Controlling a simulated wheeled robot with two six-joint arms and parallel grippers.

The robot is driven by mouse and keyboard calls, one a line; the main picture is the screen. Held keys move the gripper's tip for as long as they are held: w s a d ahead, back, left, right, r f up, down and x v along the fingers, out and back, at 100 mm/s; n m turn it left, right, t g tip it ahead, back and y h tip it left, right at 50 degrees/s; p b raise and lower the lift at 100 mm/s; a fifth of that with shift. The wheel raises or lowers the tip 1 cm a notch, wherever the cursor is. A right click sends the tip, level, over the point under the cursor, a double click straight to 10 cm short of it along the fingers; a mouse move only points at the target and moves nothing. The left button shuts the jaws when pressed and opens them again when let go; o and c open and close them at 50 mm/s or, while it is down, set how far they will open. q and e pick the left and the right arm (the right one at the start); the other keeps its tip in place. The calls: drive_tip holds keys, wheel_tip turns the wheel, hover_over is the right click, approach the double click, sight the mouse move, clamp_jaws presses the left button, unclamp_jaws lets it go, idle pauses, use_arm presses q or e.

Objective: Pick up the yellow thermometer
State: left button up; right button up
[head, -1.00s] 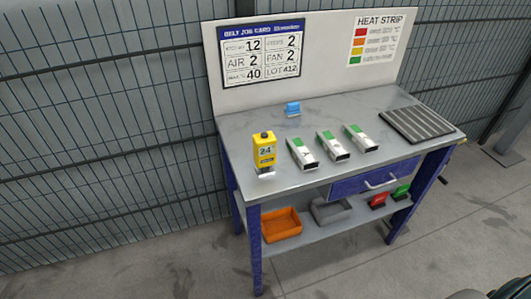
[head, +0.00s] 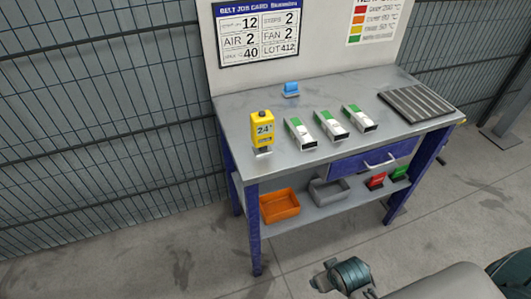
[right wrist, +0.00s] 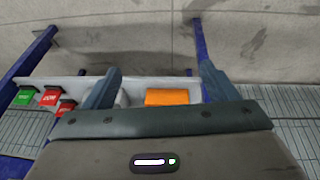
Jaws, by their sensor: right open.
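The yellow thermometer (head: 262,128) stands upright at the front left of the grey bench top in the head view, with "24" on its display. It is on a small pale base, and nothing touches it. My right gripper (right wrist: 160,88) shows in the right wrist view with its two fingers wide apart and nothing held between them. It faces the bench's lower shelf. Part of my right arm shows at the bottom right of the head view, well away from the thermometer. The thermometer is not visible in the right wrist view. My left gripper is not in view.
Several white-and-green devices (head: 330,125) lie right of the thermometer. A blue item (head: 291,89) sits behind, and a dark ribbed mat (head: 415,102) lies at right. The lower shelf holds an orange bin (head: 279,206), a grey bin (head: 328,191) and red and green items.

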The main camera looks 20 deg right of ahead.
drive_tip(key=w+a+r+t, duration=0.2)
drive_tip(key=w+r, duration=0.2)
drive_tip(key=r, duration=0.4)
drive_tip(key=t+y, duration=0.1)
drive_tip(key=t, duration=1.1)
approach(265, 120)
drive_tip(key=w, duration=0.3)
drive_tip(key=w+p, duration=0.1)
drive_tip(key=w, duration=0.4)
drive_tip(key=shift+w+f, duration=0.2)
drive_tip(key=shift+w, duration=0.8)
drive_tip(key=w, duration=0.1)
drive_tip(key=w+p, duration=0.1)
drive_tip(key=w, duration=0.1)
drive_tip(key=shift+w+a+f+p, duration=0.1)
drive_tip(key=shift+w+f+p, duration=0.1)
drive_tip(key=shift+f+p, duration=0.1)
drive_tip(key=shift+w+f, duration=0.1)
drive_tip(key=shift+w, duration=0.3)
drive_tip(key=shift+s, duration=0.1)
drive_tip(key=shift+c, duration=0.2)
